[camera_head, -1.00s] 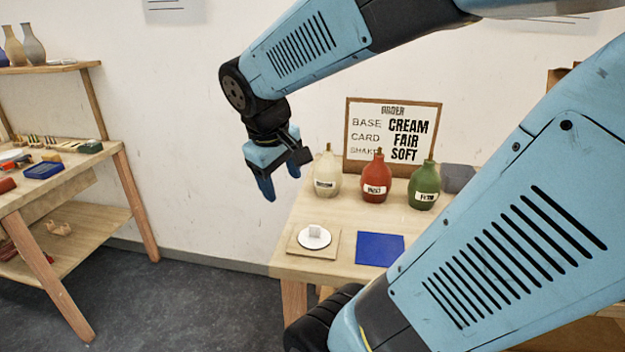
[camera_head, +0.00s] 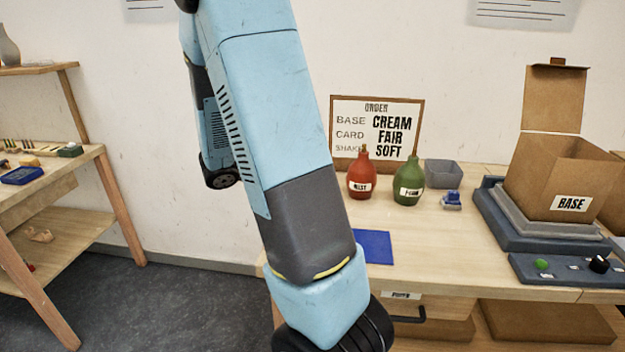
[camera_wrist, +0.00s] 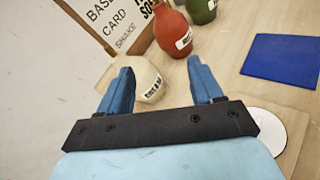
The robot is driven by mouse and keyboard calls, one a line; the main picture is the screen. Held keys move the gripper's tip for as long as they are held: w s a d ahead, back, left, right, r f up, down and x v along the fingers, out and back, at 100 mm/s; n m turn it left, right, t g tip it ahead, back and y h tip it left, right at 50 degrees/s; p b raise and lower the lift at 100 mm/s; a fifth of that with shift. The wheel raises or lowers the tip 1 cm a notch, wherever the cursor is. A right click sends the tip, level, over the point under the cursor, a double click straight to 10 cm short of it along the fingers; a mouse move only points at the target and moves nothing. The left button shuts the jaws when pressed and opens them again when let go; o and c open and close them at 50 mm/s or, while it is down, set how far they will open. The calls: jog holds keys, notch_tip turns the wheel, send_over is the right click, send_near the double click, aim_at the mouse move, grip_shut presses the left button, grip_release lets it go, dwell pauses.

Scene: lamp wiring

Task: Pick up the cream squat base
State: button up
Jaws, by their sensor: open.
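The cream squat base (camera_wrist: 149,82) shows in the wrist view, a rounded pale body with a small label. It stands on the table in front of the order board. My gripper (camera_wrist: 160,78) is open, its two blue fingers pointing toward the cream base, which appears between them and is not gripped. How far the fingertips are from it I cannot tell. In the head view my arm hides the cream base and the gripper. The order board (camera_head: 376,128) reads BASE CREAM, CARD FAIR, SHAKE SOFT.
A red base (camera_head: 361,176) and a green base (camera_head: 408,181) stand to the right of the cream one. A blue mat (camera_head: 377,247) lies in front. A white disc (camera_wrist: 266,128) is near the right finger. A grey bin (camera_head: 443,174) and an open cardboard box (camera_head: 548,180) stand further right.

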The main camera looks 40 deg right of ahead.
jog(key=w+d+f+n+t+h, duration=0.2)
jog(key=w+f+n+t+h, duration=0.15)
jog(key=w+n, duration=0.3)
jog(key=shift+t+y, duration=0.25)
jog(key=shift+y, duration=0.1)
jog(key=shift+w+d+r, duration=0.1)
jog(key=shift+w+d, duration=0.25)
jog(key=shift+d, duration=1.9)
jog(key=shift+w+d+f, duration=0.1)
jog(key=shift+w+d, duration=0.25)
jog(key=shift+d, duration=1.85)
jog(key=shift+w+d+r, duration=0.1)
jog(key=shift+w+d, duration=0.25)
jog(key=shift+d, duration=1.9)
jog(key=shift+c, duration=0.3)
grip_shut()
jog(key=shift+r, duration=0.1)
